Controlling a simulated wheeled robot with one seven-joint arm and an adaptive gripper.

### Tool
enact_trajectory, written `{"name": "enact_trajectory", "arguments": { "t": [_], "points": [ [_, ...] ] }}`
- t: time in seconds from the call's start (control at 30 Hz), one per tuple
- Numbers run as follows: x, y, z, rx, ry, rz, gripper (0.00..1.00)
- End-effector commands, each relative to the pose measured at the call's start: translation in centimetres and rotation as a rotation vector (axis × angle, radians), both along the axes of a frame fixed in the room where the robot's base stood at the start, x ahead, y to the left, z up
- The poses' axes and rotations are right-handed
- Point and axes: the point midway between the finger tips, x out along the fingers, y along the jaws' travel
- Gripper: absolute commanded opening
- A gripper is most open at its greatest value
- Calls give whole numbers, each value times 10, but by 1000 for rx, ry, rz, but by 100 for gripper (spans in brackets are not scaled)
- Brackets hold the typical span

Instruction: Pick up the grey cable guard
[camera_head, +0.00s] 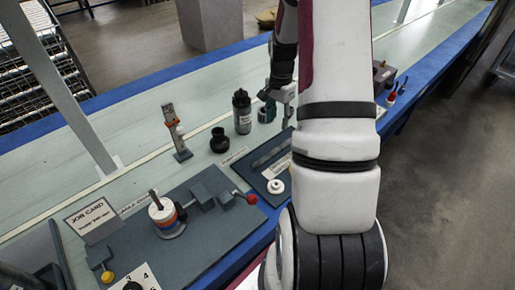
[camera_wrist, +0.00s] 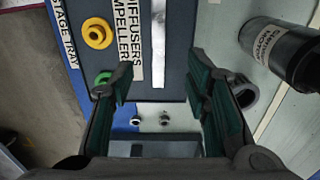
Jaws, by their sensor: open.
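A long, flat grey strip, which looks like the cable guard (camera_wrist: 159,42), lies on a dark tray in the wrist view. In the head view it shows as a thin grey bar (camera_head: 270,154) on the tray (camera_head: 252,163). My gripper (camera_wrist: 160,84) is open and empty, with its dark green pads on either side of the strip's line. The strip's near end lies ahead of and between the fingertips, apart from both. In the head view my gripper (camera_head: 284,112) hangs at the tray's far right end, partly hidden by my arm.
A black bottle (camera_wrist: 283,52) stands right of my gripper, with a dark ring (camera_wrist: 242,92) close to the right finger. A yellow ring (camera_wrist: 97,33) and a green ring (camera_wrist: 103,77) lie left. A pump stack (camera_head: 166,217) stands on the left board. Bare bench lies behind.

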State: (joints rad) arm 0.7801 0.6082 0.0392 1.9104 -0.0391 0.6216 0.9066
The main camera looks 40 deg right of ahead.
Motion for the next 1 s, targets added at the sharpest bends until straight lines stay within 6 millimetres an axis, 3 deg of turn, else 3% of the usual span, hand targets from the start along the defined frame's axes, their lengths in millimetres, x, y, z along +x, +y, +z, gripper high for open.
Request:
{"name": "enact_trajectory", "arguments": {
  "t": [0.4,0.77,1.0],
  "points": [
    [-1,0,-69,4,4,-7,43],
    [-2,0,-93,2,2,-6,43],
    [-4,5,-126,5,4,-5,43]
  ]
}}
